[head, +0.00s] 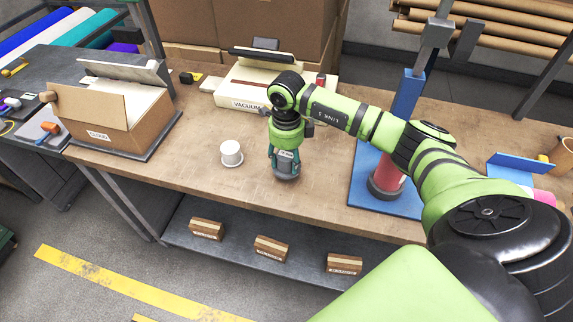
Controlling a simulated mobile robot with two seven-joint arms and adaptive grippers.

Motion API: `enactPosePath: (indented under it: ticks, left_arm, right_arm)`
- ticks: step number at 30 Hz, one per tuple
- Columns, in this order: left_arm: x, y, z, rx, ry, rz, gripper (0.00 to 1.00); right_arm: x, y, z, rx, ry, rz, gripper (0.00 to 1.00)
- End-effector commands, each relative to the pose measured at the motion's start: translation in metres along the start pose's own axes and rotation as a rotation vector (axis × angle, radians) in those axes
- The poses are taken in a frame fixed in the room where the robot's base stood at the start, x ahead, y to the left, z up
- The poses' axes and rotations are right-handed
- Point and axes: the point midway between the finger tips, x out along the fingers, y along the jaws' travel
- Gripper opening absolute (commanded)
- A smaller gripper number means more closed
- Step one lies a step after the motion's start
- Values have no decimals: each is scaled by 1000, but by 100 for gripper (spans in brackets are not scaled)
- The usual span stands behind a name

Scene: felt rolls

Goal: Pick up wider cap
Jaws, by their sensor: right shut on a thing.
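My right gripper (285,157) points down over the front middle of the workbench. It is shut on a dark grey round cap (287,175), whose upper part the fingers partly hide. I cannot tell whether this cap still touches the bench top. A white cap (231,152) with a flat flange stands upright on the bench to the left of the gripper, apart from it. The grey cap looks somewhat wider than the white one. My left gripper is not in view.
An open cardboard box (125,122) stands at the left of the workbench (185,160). A vacuum unit (240,88) is behind my gripper. A blue stand (365,185) with a red cylinder (386,178) is to the right. Small boxes (270,248) lie on the shelf below.

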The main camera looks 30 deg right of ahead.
Motion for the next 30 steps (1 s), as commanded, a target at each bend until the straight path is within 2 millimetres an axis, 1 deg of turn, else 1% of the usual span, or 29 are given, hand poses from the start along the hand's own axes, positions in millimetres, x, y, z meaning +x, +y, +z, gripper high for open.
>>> enactPosePath:
  ticks: [1,15,18,26,28,30]
  left_arm:
    - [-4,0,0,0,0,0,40]
    - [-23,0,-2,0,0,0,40]
    - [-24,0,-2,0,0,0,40]
    - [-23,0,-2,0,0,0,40]
    - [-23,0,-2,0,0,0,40]
    - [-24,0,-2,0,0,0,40]
  right_arm:
    - [-6,0,0,0,0,-1,9]
    - [-34,0,0,-1,-1,-1,9]
    - [-37,0,0,-1,0,0,9]
    - [-36,0,0,-1,0,0,9]
    - [-38,1,1,-17,-1,0,9]
    - [-42,5,4,-77,-2,-1,9]
